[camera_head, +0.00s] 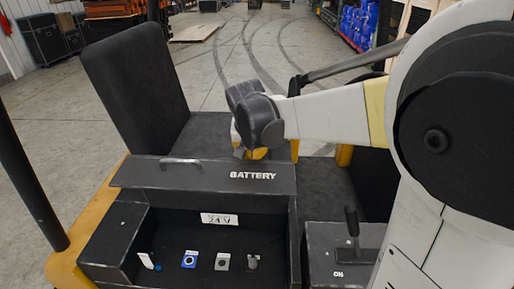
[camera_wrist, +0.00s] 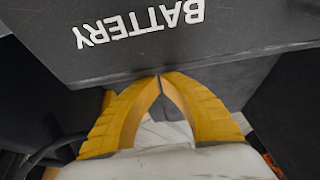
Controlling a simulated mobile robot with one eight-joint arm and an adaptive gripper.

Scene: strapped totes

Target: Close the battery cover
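The battery cover (camera_head: 215,179) is a dark panel with white BATTERY lettering and a metal handle near its left end. It is open, tilted up at the back of the compartment. Its lettered face (camera_wrist: 225,40) fills the top of the wrist view. My gripper (camera_wrist: 160,76) has yellow fingers whose tips meet, with nothing visible between them. The tips are at the cover's edge; I cannot tell if they touch it. In the head view the gripper is behind the cover's top edge, right of the handle, and its fingertips are partly hidden.
The open compartment (camera_head: 115,245) holds a 24V label (camera_head: 219,219) and several small controls. A lever on a black box (camera_head: 340,255) stands to the right. A black seat back (camera_head: 135,85) rises at the left behind the cover, with a dark post (camera_head: 28,185) further left.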

